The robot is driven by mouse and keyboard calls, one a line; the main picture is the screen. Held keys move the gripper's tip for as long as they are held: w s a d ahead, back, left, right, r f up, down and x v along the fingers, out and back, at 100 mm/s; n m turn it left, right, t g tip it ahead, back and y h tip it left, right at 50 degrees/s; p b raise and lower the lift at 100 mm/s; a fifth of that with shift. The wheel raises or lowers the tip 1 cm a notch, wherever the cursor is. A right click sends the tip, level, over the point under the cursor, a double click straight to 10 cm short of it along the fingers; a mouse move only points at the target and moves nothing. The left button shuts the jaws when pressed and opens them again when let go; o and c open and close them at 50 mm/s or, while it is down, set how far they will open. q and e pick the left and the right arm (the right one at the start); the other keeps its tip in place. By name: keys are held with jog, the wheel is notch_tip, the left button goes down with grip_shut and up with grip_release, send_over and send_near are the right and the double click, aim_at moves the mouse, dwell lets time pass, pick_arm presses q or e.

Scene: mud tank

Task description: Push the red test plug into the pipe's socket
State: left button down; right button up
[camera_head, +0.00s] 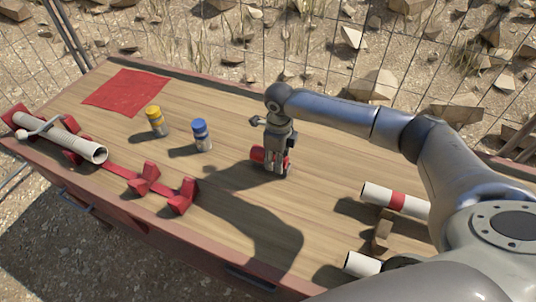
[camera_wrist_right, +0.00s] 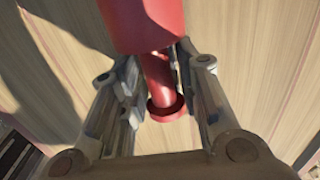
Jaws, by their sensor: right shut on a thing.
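The red test plug (camera_head: 257,154) is held low over the middle of the table, or touching it; I cannot tell which. My right gripper (camera_head: 277,170) points down and is shut on the plug. In the right wrist view the plug (camera_wrist_right: 145,22) has a wide body, a narrower neck and a flange, with the right gripper's fingers (camera_wrist_right: 158,88) on both sides of the neck. The white pipe (camera_head: 65,140) lies in red supports at the table's left, its open socket end (camera_head: 98,154) facing right, apart from the plug. My left gripper is not in view.
A yellow-topped can (camera_head: 156,121) and a blue-topped can (camera_head: 202,136) stand between pipe and gripper. Two empty red supports (camera_head: 163,188) sit right of the socket. A red cloth (camera_head: 126,91) lies behind. White pipe pieces (camera_head: 395,199) lie at right. The table's front middle is clear.

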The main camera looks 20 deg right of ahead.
jog(key=shift+r+p, duration=2.45)
jog(key=shift+r, duration=1.6)
